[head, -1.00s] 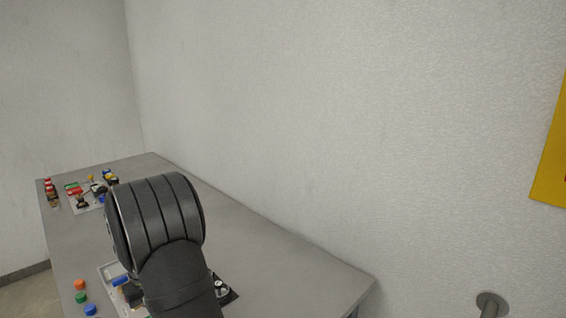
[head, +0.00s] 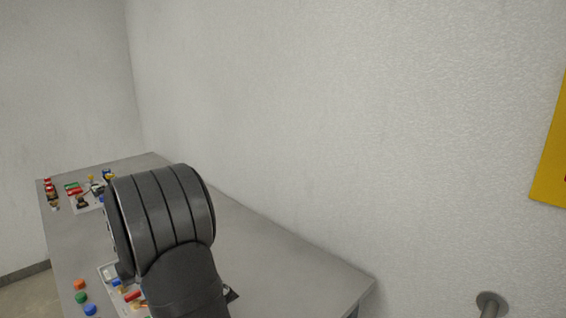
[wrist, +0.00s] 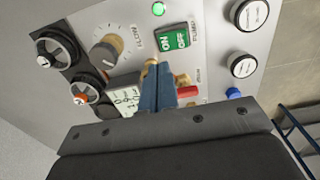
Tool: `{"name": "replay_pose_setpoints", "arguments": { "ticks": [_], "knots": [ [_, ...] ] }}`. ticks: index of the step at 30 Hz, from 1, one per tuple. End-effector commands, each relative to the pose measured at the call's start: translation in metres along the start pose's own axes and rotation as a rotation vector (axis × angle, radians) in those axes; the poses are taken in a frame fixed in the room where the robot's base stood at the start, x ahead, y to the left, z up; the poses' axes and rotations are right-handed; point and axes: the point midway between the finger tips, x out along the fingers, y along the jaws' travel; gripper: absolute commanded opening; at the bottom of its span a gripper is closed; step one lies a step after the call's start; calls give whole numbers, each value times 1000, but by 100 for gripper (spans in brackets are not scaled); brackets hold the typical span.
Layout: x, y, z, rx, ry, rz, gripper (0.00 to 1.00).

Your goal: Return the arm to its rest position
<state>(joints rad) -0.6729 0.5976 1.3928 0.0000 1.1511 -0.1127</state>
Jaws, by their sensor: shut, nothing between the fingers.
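In the wrist view my gripper (wrist: 160,75) shows as two blue fingers, shut together with nothing between them. They stand in front of a light grey control panel (wrist: 202,20). In the head view my dark ribbed wrist and arm block the sight of the gripper and of part of the near panel (head: 107,272). Whether the fingers touch the panel cannot be told.
The panel carries a green ON/OFF switch (wrist: 172,42), a dial knob (wrist: 106,52), a red part (wrist: 187,91) and white round buttons (wrist: 249,13). Coloured buttons (head: 81,297) line the grey table (head: 285,262). A second panel (head: 85,200) sits farther back. A wall runs behind.

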Motion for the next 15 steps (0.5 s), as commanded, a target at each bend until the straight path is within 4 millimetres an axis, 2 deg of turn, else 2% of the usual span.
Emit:
{"name": "replay_pose_setpoints", "arguments": {
  "ticks": [10, 15],
  "knots": [
    [1, 0, 0, 0, -1, 0, 0],
    [18, 0, 1, 0, -3, 0, 0]
  ]
}}
